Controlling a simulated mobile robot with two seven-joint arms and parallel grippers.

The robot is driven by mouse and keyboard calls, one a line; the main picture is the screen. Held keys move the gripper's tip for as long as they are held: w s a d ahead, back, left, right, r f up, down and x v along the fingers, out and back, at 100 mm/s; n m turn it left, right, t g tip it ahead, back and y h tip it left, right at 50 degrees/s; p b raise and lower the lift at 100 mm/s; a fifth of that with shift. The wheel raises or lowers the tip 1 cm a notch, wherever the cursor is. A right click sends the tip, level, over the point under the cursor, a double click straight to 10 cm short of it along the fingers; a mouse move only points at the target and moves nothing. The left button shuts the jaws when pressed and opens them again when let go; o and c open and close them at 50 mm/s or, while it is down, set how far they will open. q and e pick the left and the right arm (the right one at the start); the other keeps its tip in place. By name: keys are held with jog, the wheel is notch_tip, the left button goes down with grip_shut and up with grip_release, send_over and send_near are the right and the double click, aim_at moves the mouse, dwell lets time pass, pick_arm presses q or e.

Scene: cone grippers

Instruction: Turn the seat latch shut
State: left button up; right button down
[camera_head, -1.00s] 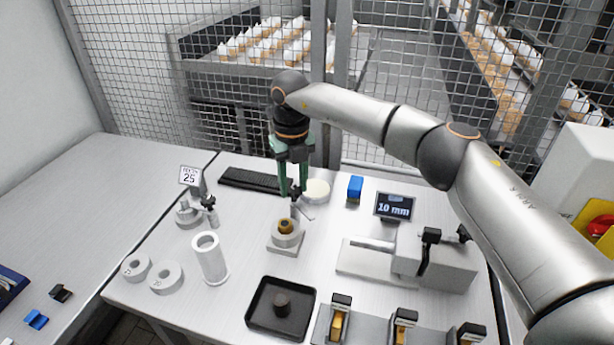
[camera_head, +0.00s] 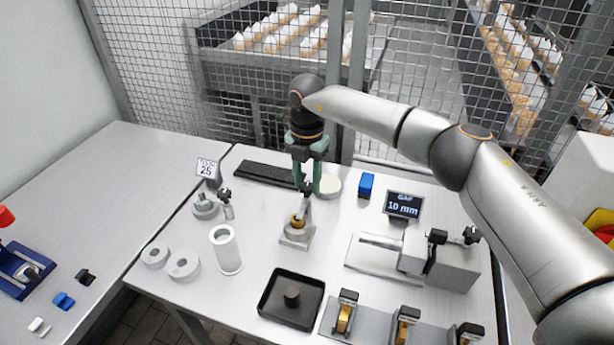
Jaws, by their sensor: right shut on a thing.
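The seat (camera_head: 296,239) is a small grey block on the table with a brass-coloured ring (camera_head: 297,221) in it. A grey latch arm (camera_head: 306,210) with a dark knob rises behind and right of the ring, partly overlapping the seat in this view. My right gripper (camera_head: 307,188), with green fingers, points down from above and is shut on the latch's dark knob. The fingertips partly hide the knob. I cannot tell whether the latch is fully closed. My left gripper is out of view.
A white cylinder (camera_head: 226,251) and grey rings (camera_head: 184,265) stand left of the seat. A black tray (camera_head: 270,302) is in front. A grey fixture (camera_head: 441,262) and a "10 mm" display (camera_head: 403,205) are at right.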

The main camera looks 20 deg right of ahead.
aim_at(307, 186)
jog(key=shift+w+d+r+m, duration=0.1)
jog(key=shift+m, duration=0.5)
jog(key=shift+c, duration=2.2)
grip_release()
notch_tip(307, 186, up, 12)
jog(key=shift+r+b, duration=0.2)
jog(key=shift+b, duration=0.25)
